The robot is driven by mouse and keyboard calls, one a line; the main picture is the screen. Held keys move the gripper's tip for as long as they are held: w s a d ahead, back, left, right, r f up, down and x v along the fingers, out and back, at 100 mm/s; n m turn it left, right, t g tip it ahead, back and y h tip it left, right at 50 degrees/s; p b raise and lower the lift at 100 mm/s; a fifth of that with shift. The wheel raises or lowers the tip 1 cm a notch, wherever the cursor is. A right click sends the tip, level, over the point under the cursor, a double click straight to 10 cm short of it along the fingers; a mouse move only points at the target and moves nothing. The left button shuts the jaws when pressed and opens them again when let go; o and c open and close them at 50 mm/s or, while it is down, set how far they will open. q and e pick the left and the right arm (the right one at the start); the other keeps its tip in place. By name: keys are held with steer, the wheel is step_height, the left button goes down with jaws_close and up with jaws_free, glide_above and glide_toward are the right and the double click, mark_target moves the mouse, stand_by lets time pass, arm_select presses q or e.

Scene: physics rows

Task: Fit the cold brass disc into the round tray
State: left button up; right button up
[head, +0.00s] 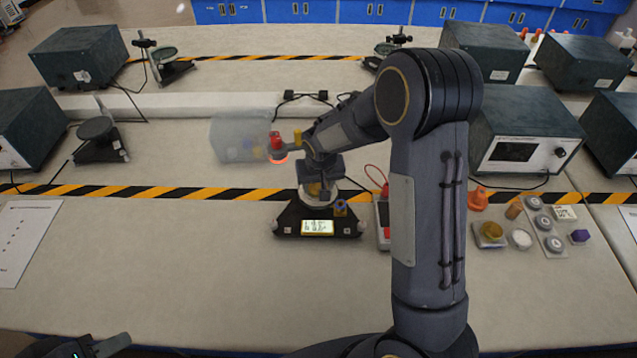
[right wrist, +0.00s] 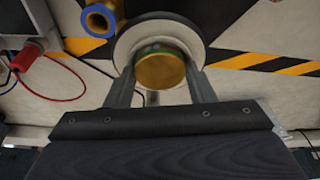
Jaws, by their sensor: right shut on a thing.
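The brass disc (right wrist: 160,70) is between the two fingers of my right gripper (right wrist: 158,84) in the right wrist view, with a thin green band along its edge. My right gripper (head: 316,184) is shut on it, pointing down. A pale round tray (right wrist: 124,48) lies directly under the disc; whether they touch I cannot tell. In the head view the round tray (head: 318,198) sits on a dark scale with a lit display (head: 318,227), and the disc is mostly hidden by my gripper. My left gripper (head: 105,346) is at the lower left edge, partly cut off, away from these things.
A blue-rimmed brass piece (right wrist: 98,18) stands beside the tray. A meter with a red plug (head: 385,232) is right of the scale. Small parts, including a purple block (head: 579,236), lie at right. A clear box (head: 240,138) stands behind left. The front-left bench is mostly clear.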

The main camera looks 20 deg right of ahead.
steer(key=o, duration=1.3)
steer(key=shift+r+p, duration=2.15)
steer(key=shift+r, duration=1.25)
